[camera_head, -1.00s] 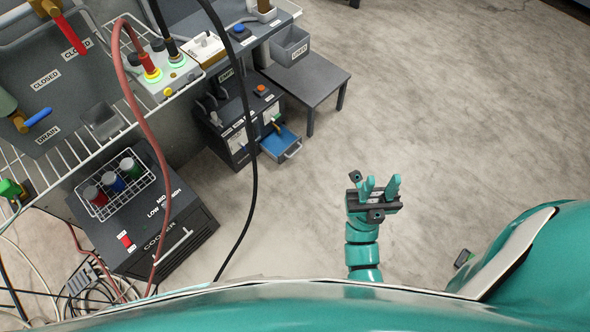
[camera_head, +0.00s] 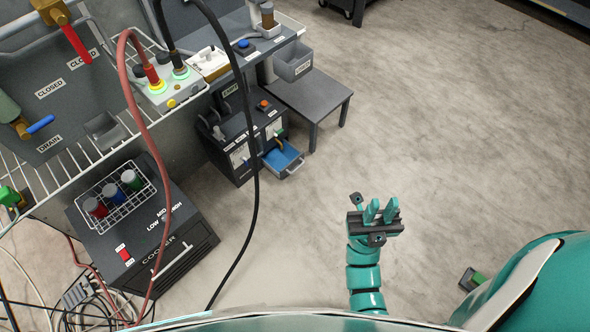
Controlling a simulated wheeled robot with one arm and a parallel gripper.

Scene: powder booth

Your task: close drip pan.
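The drip pan (camera_head: 284,160) is a small blue-lined drawer with a grey rim and a front handle. It sticks out, open, from the low dark machine (camera_head: 236,158) left of centre. My gripper (camera_head: 379,210) is over the bare floor, to the right of the pan and nearer to me, well apart from it. Its two teal fingers stand apart with a gap between them, and nothing shows between them.
A low grey table (camera_head: 309,97) stands just behind and right of the pan. The cooler (camera_head: 158,243) with a bottle rack is at lower left. A black hose (camera_head: 256,140) hangs left of the pan. The floor between my gripper and the pan is clear.

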